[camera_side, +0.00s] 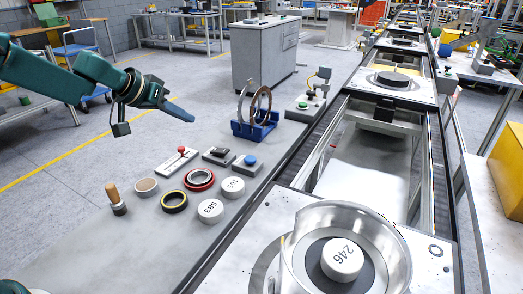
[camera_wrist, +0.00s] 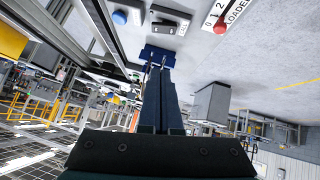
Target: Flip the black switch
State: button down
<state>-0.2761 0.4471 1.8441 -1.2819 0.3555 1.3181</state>
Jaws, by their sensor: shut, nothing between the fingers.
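The black switch (camera_side: 218,154) sits on a small grey box on the grey table, between a red-knobbed lever and a blue button. In the wrist view, the switch box (camera_wrist: 166,24) shows at the top, beyond my fingertips; which way the switch is tipped is too small to tell. My gripper (camera_side: 190,120) is in the air to the upper left of the switch box, apart from it, with its fingers pointing right and slightly down. In the wrist view, my gripper (camera_wrist: 160,70) has its long dark fingers together, with nothing between them.
The red-knobbed lever (camera_side: 180,151) is left of the switch and the blue button (camera_side: 249,160) right. In front are rings, white numbered discs (camera_side: 211,210) and a wooden-handled tool (camera_side: 114,197). A blue rack (camera_side: 256,130) holding rings stands behind. The conveyor (camera_side: 372,160) runs along the right.

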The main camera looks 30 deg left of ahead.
jog(key=shift+w+d+r, duration=0.1)
jog(key=shift+d+r, duration=0.05)
jog(key=shift+d, duration=0.25)
send_over(217, 152)
notch_tip(217, 152, down, 7)
jog(key=shift+f, duration=0.15)
jog(key=shift+s+d+f, duration=0.1)
jog(key=shift+d+f, duration=0.1)
jog(key=shift+f, duration=0.7)
jog(key=shift+s+d+f, duration=0.1)
jog(key=shift+d+f, duration=0.05)
jog(key=shift+f, duration=0.7)
